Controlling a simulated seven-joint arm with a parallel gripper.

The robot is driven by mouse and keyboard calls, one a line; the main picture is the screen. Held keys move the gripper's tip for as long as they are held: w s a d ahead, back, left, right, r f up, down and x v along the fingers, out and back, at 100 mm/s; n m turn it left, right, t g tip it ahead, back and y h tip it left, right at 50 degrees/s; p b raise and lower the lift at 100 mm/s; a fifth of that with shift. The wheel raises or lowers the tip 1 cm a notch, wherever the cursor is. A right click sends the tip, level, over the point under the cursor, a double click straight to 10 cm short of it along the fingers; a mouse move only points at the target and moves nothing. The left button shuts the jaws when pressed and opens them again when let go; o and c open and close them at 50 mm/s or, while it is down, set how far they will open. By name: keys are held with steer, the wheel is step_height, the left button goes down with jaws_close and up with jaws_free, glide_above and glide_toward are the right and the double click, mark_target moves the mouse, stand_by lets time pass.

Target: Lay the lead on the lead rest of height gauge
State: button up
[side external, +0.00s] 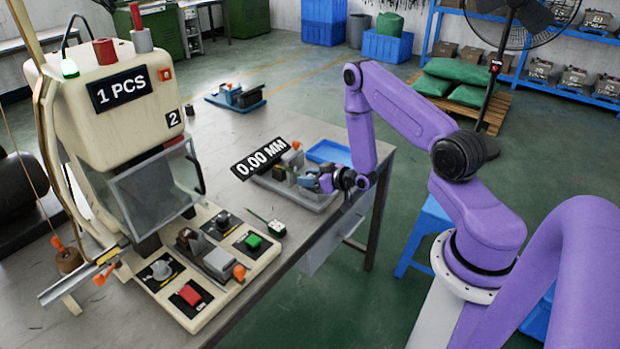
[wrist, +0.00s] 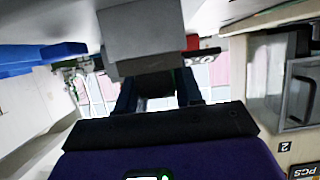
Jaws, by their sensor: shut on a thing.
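The height gauge (side external: 322,204) is a grey base with small fixtures, under a black sign reading 0.00 MM, on the bench near its right edge. My gripper (side external: 316,182) is low over the gauge's right part. In the wrist view its two dark fingers (wrist: 158,92) are closed on a dark piece (wrist: 155,84), which I take to be the lead; its shape is mostly hidden. A plain grey block (wrist: 140,35) of the gauge fills the view just beyond the fingers. The lead rest is not clearly visible, and I cannot tell whether the lead touches it.
The press (side external: 112,110) with a 1 PCS sign stands left. Its cream base plate (side external: 190,318) carries black pads with red, green and grey parts. A blue tray (side external: 330,152) lies behind the gauge. A small green-and-white piece (side external: 277,228) lies on the bench between press and gauge.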

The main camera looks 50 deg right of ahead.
steer(key=shift+f, duration=0.15)
steer(key=o, duration=1.1)
